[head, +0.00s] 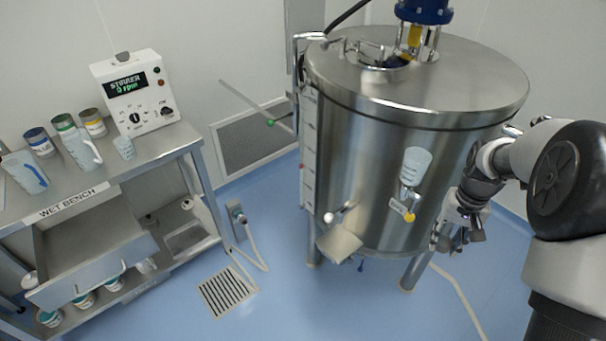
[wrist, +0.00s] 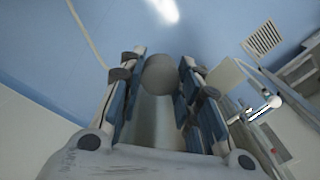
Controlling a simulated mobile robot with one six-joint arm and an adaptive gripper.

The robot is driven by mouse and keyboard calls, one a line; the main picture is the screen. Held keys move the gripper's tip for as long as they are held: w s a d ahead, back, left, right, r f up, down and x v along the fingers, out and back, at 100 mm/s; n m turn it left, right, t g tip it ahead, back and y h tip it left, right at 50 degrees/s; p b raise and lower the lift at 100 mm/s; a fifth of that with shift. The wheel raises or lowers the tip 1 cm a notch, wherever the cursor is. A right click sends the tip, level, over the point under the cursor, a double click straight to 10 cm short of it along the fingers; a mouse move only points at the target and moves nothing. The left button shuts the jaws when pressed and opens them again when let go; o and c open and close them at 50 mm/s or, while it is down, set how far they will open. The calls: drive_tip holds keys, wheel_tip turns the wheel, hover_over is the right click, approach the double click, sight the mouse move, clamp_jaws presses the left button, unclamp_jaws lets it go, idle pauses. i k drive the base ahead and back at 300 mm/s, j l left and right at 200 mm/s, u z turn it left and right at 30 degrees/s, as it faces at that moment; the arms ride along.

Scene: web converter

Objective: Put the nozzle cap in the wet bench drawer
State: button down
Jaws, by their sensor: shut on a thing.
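My gripper (wrist: 158,70) is shut on a grey rounded piece, taken to be the nozzle cap (wrist: 160,75), which sits between the two fingertips in the wrist view. In the head view my gripper (head: 458,238) hangs at the right, in front of the steel tank's lower side; the cap cannot be made out clearly there. The wet bench (head: 68,204) stands at the far left, well away from my gripper. Its drawer (head: 90,272) is pulled out below the worktop, and its visible floor looks bare.
The large steel tank (head: 375,180) stands between my gripper and the bench, with a chute (head: 340,244) jutting from its side. A stirrer box (head: 133,92), jugs and jars stand on the bench. Blue floor with a drain grate (head: 227,291) lies between.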

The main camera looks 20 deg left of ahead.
sight(95, 246)
drive_tip(key=j+u, duration=0.2)
drive_tip(key=u, duration=0.2)
drive_tip(key=j+u, duration=0.15)
drive_tip(key=u, duration=0.2)
drive_tip(key=i+j+u, duration=0.1)
drive_tip(key=u, duration=0.3)
drive_tip(key=j+u, duration=0.25)
drive_tip(key=u, duration=0.15)
drive_tip(key=i+l, duration=0.05)
